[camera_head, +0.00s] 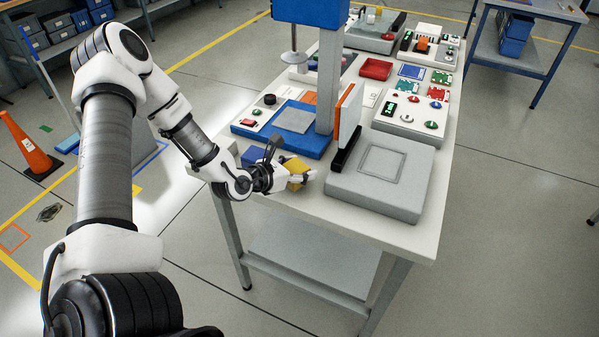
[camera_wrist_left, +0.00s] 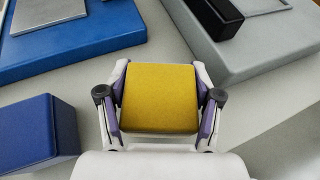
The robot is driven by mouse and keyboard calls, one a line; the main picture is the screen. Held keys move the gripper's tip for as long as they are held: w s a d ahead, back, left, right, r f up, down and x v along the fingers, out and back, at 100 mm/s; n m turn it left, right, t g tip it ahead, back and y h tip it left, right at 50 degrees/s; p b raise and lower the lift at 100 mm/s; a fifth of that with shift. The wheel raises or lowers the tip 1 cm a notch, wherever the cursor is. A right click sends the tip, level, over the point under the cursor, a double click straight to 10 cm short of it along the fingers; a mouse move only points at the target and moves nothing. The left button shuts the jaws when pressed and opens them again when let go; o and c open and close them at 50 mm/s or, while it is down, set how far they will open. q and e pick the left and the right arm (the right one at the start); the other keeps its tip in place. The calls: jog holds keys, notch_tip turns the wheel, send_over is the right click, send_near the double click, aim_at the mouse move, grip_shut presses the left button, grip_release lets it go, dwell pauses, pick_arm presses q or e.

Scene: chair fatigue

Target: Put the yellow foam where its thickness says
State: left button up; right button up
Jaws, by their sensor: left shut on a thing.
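The yellow foam (camera_wrist_left: 160,98) is a square block between the two fingers of my left gripper (camera_wrist_left: 160,105) in the left wrist view. My left gripper is shut on it. In the head view the foam (camera_head: 296,170) shows in the left gripper (camera_head: 298,178) near the table's front left edge. A blue block (camera_wrist_left: 36,132) stands left of the gripper, and it also shows in the head view (camera_head: 254,155). My right gripper is not in view.
A blue press (camera_head: 284,140) with a grey plate (camera_head: 294,119) and a tall column stands behind the foam. An orange cone (camera_head: 28,146) stands on the floor left.

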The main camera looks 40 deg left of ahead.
pick_arm(q)
jog(key=shift+w+f, duration=0.1)
jog(key=shift+f, duration=0.55)
jog(key=shift+f, duration=0.1)
jog(key=o, duration=1.2)
jog(key=shift+c, duration=0.2)
